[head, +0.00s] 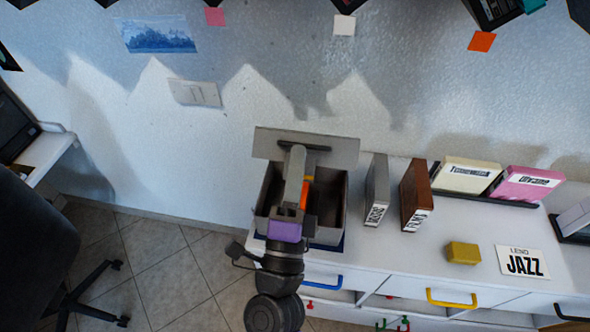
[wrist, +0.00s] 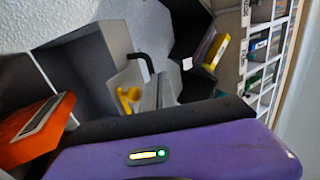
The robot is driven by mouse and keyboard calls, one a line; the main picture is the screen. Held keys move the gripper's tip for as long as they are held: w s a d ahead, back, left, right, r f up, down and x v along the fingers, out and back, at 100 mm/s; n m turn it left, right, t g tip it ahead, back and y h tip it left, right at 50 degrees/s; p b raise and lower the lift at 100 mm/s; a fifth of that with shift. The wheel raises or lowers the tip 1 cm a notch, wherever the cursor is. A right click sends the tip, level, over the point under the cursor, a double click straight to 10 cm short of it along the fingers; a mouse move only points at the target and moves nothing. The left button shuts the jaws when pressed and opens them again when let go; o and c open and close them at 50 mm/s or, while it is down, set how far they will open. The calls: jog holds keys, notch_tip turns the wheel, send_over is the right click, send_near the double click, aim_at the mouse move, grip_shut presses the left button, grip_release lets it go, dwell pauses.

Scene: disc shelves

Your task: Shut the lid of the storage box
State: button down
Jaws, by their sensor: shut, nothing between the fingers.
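The grey storage box (head: 328,234) stands at the left end of the white cabinet top. Its grey lid (head: 342,153) is up at the back of the box, and the box mouth is open. A dark handle-like bar shows near the middle of the lid. My gripper (head: 296,150) is shut and empty. It reaches over the open box, with its tip at or near the lid's bar; I cannot tell whether they touch. An orange item (head: 305,192) shows inside the box, partly hidden by my gripper; an orange case (wrist: 38,128) shows at left in the wrist view.
A grey case (head: 377,190) and a brown case (head: 415,192) stand upright just right of the box. A yellow block (head: 462,253) and a JAZZ card (head: 523,262) lie farther right. Cream and pink cases lean at the back. A dark chair (head: 35,235) is at left.

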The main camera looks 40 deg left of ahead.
aim_at(301, 136)
jog(key=shift+r+p+x, duration=0.2)
jog(key=shift+p+x, duration=0.25)
jog(key=shift+x, duration=0.7)
jog(key=shift+r+p+x, duration=0.2)
jog(key=shift+p+x, duration=0.2)
jog(key=shift+x, duration=0.75)
jog(key=shift+s+d, duration=0.1)
jog(key=shift+s, duration=0.05)
